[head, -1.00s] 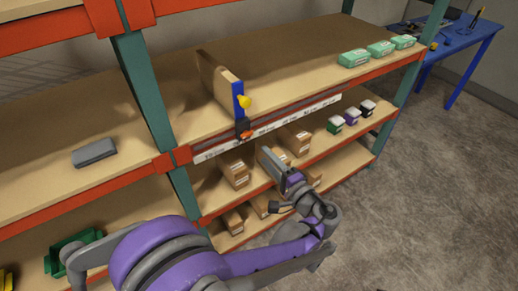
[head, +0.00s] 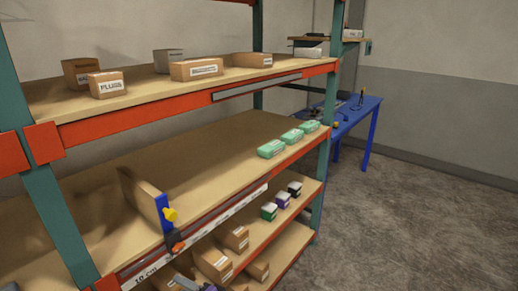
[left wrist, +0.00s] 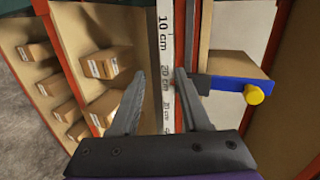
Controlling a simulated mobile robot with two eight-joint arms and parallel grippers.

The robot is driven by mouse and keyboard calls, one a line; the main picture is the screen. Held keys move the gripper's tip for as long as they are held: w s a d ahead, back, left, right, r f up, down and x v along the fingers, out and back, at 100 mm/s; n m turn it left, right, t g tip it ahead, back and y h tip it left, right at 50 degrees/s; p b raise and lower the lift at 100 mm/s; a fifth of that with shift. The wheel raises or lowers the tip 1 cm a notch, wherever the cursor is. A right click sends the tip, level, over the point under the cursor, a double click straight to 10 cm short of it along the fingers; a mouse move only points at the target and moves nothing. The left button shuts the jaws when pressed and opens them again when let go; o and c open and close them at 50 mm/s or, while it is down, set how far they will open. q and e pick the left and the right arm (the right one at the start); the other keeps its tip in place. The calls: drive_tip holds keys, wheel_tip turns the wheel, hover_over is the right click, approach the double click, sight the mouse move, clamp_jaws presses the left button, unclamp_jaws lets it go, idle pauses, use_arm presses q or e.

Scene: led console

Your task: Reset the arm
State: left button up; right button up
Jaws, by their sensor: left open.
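My left gripper (left wrist: 161,80) is open in the left wrist view, with nothing between its fingers. Its fingers point toward a white measuring strip (left wrist: 166,40) marked in cm on the shelf edge. In the head view only a small grey and purple bit of my left arm shows at the bottom edge. Beside the strip stands an upright wooden board (head: 142,195) with a blue edge and a yellow knob (head: 170,214); the knob also shows in the left wrist view (left wrist: 253,94). My right gripper is in neither view.
Cardboard boxes (head: 236,238) sit on the lower shelf, and several more stand on the top shelf. Green-and-white packs (head: 271,149) lie at the middle shelf's right end. A blue table (head: 352,120) stands beyond the rack. Floor to the right is clear.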

use_arm(q)
drive_tip(key=s+a+f+n+g+h+p, duration=0.25)
drive_tip(key=s+a+h, duration=0.2)
drive_tip(key=s, duration=0.55)
drive_tip(key=s+d+n+h+p, duration=0.2)
drive_tip(key=s+d+n+h, duration=0.2)
drive_tip(key=s+d+h, duration=0.2)
drive_tip(key=shift+s+r+h, duration=0.15)
drive_tip(key=shift+s+h, duration=0.4)
drive_tip(key=shift+s, duration=0.6)
